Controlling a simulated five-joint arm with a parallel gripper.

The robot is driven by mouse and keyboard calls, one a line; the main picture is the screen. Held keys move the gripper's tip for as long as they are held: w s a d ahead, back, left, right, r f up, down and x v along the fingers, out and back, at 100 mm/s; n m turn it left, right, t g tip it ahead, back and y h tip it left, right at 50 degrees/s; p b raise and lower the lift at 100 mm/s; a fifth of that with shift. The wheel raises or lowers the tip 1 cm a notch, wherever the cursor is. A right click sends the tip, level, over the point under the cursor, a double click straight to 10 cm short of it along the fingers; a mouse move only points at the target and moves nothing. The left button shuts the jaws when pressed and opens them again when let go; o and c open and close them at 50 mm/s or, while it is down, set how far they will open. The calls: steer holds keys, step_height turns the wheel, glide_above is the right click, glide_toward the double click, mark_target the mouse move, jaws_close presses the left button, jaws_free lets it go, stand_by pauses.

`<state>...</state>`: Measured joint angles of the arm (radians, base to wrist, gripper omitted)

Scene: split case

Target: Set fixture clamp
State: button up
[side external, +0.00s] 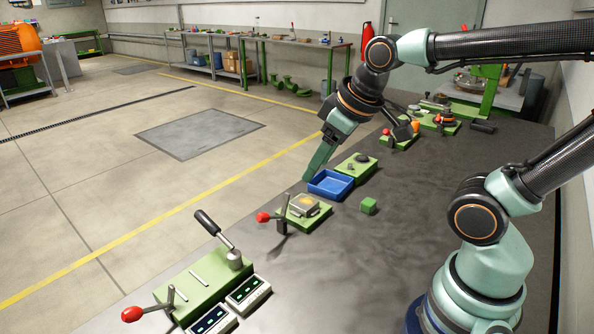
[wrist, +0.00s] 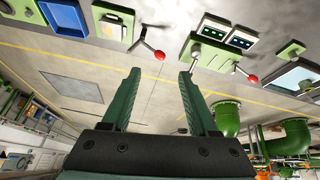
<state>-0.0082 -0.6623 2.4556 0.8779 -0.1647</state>
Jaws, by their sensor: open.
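The fixture (side external: 318,217) is a green base on the dark bench with a grey block and a yellowish piece on top. Its clamp lever, with a red knob (side external: 263,217), leans out to the left. In the wrist view the fixture (wrist: 104,14) is at the top, and its red knob (wrist: 160,55) hangs between and beyond my fingers. My gripper (side external: 309,178) is above and behind the fixture, near the blue tray, touching neither as far as I can tell. In the wrist view my gripper (wrist: 156,73) is open with nothing between its fingers.
Another green fixture (side external: 356,168) stands behind the tray. In front are a green base (side external: 200,287) with levers and a display box (side external: 247,294).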

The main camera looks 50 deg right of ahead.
mark_target(263, 215)
steer(key=w+a+f+n+g, duration=0.2)
steer(key=w+f+n, duration=0.4)
steer(key=w+n, duration=0.6)
steer(key=shift+n, duration=0.9)
steer(key=x, duration=0.3)
steer(key=s+x, duration=0.1)
steer(key=x, duration=0.7)
steer(key=shift+s+d+f, duration=0.2)
steer(key=shift+s+f, duration=0.15)
steer(key=shift+f, duration=0.05)
jaws_close()
